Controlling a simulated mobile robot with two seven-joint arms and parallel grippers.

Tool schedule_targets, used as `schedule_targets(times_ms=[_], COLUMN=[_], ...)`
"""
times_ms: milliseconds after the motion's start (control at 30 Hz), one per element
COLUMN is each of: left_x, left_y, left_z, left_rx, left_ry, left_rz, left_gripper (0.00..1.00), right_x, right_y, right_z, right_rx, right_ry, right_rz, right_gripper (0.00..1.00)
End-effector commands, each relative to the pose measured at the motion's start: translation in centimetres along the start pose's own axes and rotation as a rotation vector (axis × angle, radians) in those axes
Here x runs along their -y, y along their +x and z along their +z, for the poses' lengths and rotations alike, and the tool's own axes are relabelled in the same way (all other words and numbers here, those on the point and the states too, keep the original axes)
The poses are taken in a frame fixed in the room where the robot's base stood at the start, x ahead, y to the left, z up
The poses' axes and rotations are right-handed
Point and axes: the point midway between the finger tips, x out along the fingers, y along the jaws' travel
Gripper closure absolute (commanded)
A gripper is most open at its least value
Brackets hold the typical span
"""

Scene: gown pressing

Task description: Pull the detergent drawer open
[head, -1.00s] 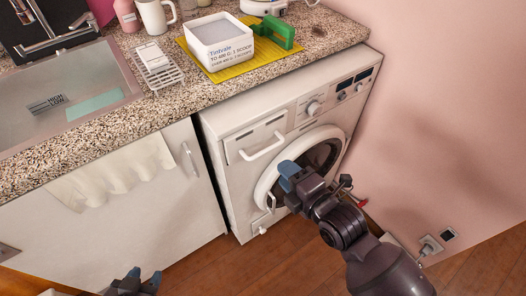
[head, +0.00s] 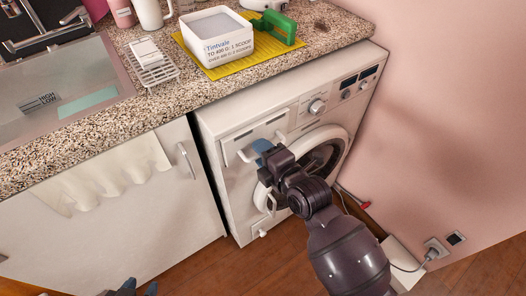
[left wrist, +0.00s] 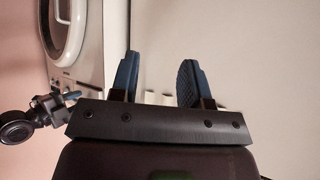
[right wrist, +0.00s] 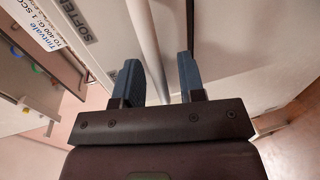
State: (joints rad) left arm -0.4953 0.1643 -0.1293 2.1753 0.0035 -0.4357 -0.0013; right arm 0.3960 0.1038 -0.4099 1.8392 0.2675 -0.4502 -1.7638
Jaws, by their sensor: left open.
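The white detergent drawer (head: 240,141) is at the upper left of the washing machine (head: 222,178), and its front looks flush with the machine. Its pale handle (head: 243,156) is partly hidden behind my right gripper (head: 262,148). In the right wrist view, the handle bar (right wrist: 143,32) runs down between the blue fingers of my right gripper (right wrist: 160,78), which stand apart with a gap beside the bar. My left gripper (head: 138,289) is low at the bottom edge of the head view. In the left wrist view, its fingers (left wrist: 157,75) are apart and empty.
The granite worktop (head: 155,103) above holds a white tub (head: 217,38) on a yellow mat (head: 210,70), a green object (head: 274,27) and a soap rack (head: 152,66). A cabinet door (head: 110,225) with a cloth (head: 108,175) is left; the pink wall (head: 450,130) is right.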

Motion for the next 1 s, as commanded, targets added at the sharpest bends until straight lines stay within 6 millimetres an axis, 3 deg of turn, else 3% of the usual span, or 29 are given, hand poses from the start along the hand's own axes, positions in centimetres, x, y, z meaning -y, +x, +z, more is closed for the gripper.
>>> schedule_targets(times_ms=[67,300,700,867,1000], left_x=[0.0,-0.1,-0.1,0.1,0.1], left_y=[0.0,-0.1,-0.6,-1.0,-1.6], left_z=[0.0,0.1,0.2,-1.5,-3.5], left_rx=[-0.001,0.002,0.005,-0.026,-0.063], left_ry=[0.0,-0.001,-0.005,-0.005,-0.007], left_rz=[0.0,0.002,-0.001,-0.004,-0.006], left_gripper=[0.57,0.57,0.57,0.57,0.57], right_x=[0.0,0.0,-0.1,0.0,0.4], right_y=[0.0,0.0,-0.6,-2.6,-5.5], right_z=[0.0,0.0,0.1,0.1,0.2], right_rx=[0.0,0.0,0.0,0.001,0.001], right_ry=[0.0,0.0,-0.003,-0.011,-0.013], right_rz=[0.0,0.0,0.001,0.002,0.003], right_gripper=[0.63,1.0,1.0,1.0,1.0])
